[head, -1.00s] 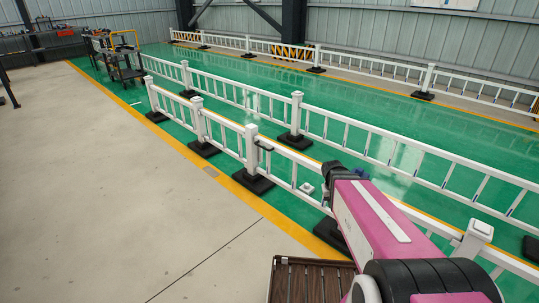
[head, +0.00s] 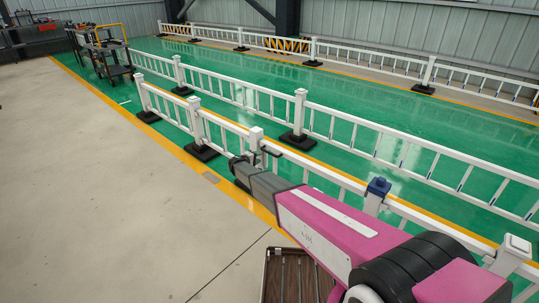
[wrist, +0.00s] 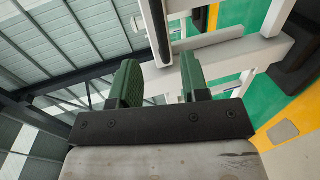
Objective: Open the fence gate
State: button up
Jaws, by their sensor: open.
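The white fence gate (head: 316,170) stands in the nearer fence line, in line with the panels beside it. A white post (head: 256,134) with a dark handle (head: 269,149) stands at its left end. In the head view my gripper (head: 238,165) is at the end of the outstretched arm, by this post; my wrist partly hides the post's lower part. In the wrist view my gripper (wrist: 158,62) is open, with two green fingers apart. A black bar (wrist: 158,32), apparently the handle, lies just beyond the gap between the fingertips. I cannot tell whether they touch it.
A blue-capped post (head: 377,188) and another white post (head: 512,247) stand along the fence to the right. A second white fence (head: 390,140) runs behind. A brown slatted pallet (head: 290,275) lies in front. Open concrete floor (head: 90,200) is at the left.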

aim_at(269, 153)
jog(key=x, duration=1)
jog(key=shift+w+d, duration=0.1)
jog(key=shift+d, duration=0.1)
grip_shut()
